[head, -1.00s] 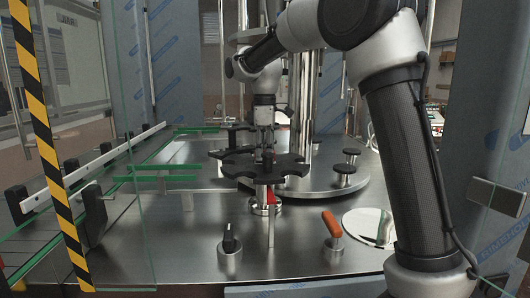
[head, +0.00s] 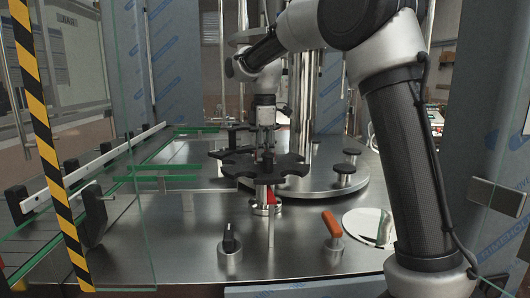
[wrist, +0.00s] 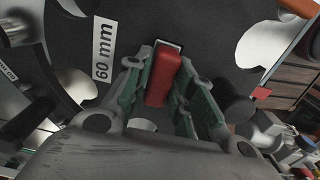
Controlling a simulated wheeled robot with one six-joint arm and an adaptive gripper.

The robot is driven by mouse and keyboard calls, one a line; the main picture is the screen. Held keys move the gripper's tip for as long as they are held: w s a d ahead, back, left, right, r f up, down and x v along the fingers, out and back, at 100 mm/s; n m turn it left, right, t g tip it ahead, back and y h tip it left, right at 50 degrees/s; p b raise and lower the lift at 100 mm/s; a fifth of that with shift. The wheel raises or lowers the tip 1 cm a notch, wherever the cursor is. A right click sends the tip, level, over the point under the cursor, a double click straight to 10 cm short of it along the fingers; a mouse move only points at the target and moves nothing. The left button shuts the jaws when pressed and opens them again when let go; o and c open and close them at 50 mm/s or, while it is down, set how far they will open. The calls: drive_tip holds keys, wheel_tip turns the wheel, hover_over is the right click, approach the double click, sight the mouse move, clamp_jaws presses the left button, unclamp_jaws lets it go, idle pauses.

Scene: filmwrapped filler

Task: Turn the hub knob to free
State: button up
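The hub knob shows in the wrist view as a red bar (wrist: 162,78) on the dark star wheel (wrist: 215,30), beside a white "60 mm" label (wrist: 103,48). My gripper (wrist: 168,82) has its green-padded fingers spread on either side of the red bar, with a gap showing on the right. Whether the left finger touches the bar I cannot tell. In the head view my gripper (head: 266,132) points down above the middle of the black star wheel (head: 240,168). A small dark hub piece (head: 267,158) shows there.
A black knob (head: 230,239) and an orange-handled lever (head: 332,224) stand on the steel deck in front. A red part (head: 271,195) shows under the wheel. Glass guards with green edges (head: 160,178) stand at the left. Small black-topped posts (head: 344,170) stand at the right.

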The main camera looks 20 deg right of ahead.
drive_tip(key=shift+o, duration=1.2)
wheel_tip(320, 180, up, 12)
